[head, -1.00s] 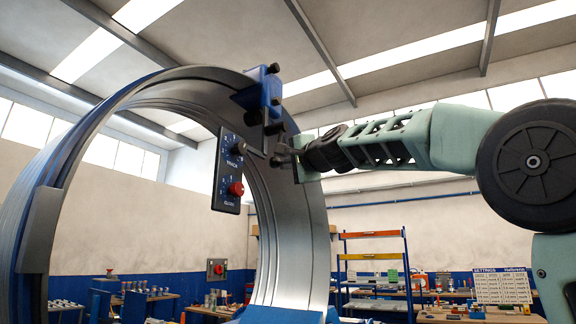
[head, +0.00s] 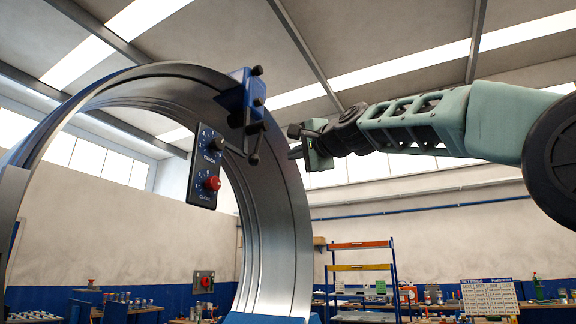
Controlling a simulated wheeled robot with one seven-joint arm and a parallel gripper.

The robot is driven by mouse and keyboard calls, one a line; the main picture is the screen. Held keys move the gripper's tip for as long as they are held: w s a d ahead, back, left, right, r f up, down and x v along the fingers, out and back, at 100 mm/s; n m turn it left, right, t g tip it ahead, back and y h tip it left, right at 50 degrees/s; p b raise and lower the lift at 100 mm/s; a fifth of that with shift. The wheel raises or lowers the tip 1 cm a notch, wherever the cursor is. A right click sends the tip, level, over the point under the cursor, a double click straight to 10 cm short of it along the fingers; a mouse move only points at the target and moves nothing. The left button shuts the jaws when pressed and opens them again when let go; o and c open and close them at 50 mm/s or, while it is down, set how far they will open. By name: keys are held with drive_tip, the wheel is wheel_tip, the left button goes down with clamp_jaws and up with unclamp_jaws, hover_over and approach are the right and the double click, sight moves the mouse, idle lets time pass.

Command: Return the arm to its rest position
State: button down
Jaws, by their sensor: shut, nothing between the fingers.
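My gripper (head: 294,143) is at the right of the large metal ring, held up in the air at the end of my green arm. It is small in the picture, its fingers are shut and nothing shows between them. It is apart from the black control panel (head: 206,168), which has a black knob and a red knob and hangs inside the ring. A gap shows between my gripper and the blue clamp (head: 243,98) on the ring's upper rim. My arm reaches in from the right edge.
The large spiral duct ring (head: 272,230) fills the left and middle. A shelf rack (head: 362,268) and a settings board (head: 488,297) stand at the back right. A red button box (head: 203,281) is on the far wall. The air around my arm is clear.

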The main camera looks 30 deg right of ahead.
drive_tip(key=shift+s, duration=0.25)
idle(0.4)
